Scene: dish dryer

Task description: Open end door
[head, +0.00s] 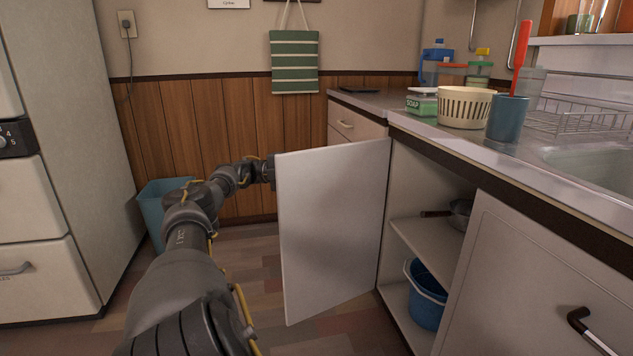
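The white end door (335,228) of the lower cabinet stands swung open, its inner face toward me. Its hinge side meets the cabinet frame at the right, near the counter. My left arm comes in from the lower left and reaches to the door's far side. My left gripper is hidden behind the door's upper left edge, so its fingers and any handle there do not show. The open cabinet shows a shelf (432,246) with a dark-handled pan (459,214) and a blue bucket (427,296) below. My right gripper is not in view.
A blue cup (507,118) and white basket (465,107) stand on the counter. A blue bin (160,212) stands by the back wall. A white appliance (60,150) is at left.

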